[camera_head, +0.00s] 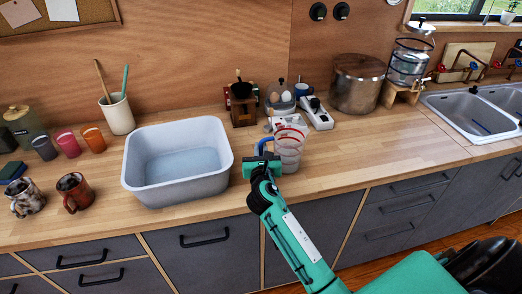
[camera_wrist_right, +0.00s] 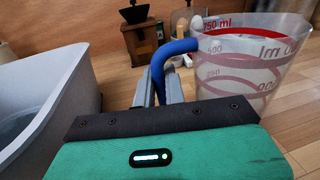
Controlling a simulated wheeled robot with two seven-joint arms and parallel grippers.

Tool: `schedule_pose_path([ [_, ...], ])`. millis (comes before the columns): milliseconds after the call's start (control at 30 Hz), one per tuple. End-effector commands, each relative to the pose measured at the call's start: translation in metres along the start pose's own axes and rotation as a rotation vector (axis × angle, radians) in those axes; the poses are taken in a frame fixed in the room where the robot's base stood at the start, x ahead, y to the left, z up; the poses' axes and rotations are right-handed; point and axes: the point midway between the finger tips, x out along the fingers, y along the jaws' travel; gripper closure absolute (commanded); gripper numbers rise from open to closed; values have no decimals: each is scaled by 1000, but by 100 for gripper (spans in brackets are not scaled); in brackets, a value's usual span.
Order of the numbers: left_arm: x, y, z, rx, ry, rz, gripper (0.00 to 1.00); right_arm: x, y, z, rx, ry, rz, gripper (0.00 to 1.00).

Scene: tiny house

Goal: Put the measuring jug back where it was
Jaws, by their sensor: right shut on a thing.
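The measuring jug (camera_head: 289,146) is clear plastic with red markings and a blue handle. It stands upright on or just above the wooden counter, right of the grey tub; I cannot tell whether its base touches. My right gripper (camera_head: 263,155) is shut on the jug's blue handle. In the right wrist view the jug (camera_wrist_right: 252,70) is at the right, and the fingers of the gripper (camera_wrist_right: 160,90) are at the handle (camera_wrist_right: 178,48). My left gripper is not in view.
The grey tub (camera_head: 178,194) stands close left of the gripper. Behind the jug are a coffee grinder (camera_head: 242,108), an egg holder (camera_head: 280,104) and a white device (camera_head: 316,114). A large pot (camera_head: 357,84) is further right. The counter (camera_head: 385,143) right of the jug is clear.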

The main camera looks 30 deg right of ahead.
Motion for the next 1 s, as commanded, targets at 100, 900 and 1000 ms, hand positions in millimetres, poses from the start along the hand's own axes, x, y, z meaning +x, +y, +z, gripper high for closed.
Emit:
schedule_pose_path([
  [100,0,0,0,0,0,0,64,0,0,0,0,-2,0,100],
  [900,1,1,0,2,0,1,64,-7,0,-1,-1,0,0,67],
  [1000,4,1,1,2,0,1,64,-23,0,-2,-1,1,0,67],
])
